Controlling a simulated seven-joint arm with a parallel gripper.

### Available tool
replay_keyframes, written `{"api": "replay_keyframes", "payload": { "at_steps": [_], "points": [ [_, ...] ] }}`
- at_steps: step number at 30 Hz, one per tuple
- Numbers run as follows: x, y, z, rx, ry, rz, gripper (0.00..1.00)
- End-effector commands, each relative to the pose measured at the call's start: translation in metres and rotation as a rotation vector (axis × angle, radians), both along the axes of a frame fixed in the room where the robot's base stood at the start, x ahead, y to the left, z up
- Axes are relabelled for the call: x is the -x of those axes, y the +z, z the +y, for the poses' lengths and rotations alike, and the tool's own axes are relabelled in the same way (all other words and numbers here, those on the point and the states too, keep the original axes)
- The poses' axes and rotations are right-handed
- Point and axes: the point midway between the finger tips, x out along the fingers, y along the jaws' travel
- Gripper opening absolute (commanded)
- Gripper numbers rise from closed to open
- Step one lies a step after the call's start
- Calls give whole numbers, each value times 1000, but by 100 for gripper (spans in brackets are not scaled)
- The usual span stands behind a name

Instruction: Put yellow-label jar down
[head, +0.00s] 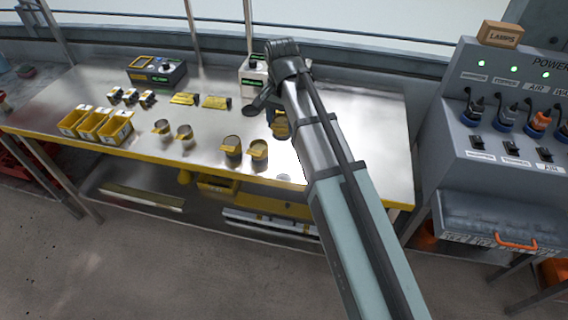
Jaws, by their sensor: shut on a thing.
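My gripper (271,114) is small in the head view, over the right half of the metal table, and partly hidden by my own arm.
Two jars (232,147) (258,150) stand near the front edge, left of my gripper. Two smaller cups (161,127) (185,132) stand farther left. Yellow bins (97,125) are at the left. The table's right end is clear.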

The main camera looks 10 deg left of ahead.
Motion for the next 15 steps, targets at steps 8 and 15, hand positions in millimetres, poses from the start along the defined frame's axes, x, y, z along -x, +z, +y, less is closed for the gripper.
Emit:
{"api": "replay_keyframes", "payload": {
  "at_steps": [8, 15],
  "points": [
    [16, -6, -10, -1, -48, -2, 23],
    [17, -27, -10, -1, -62, -1, 23]
  ]
}}
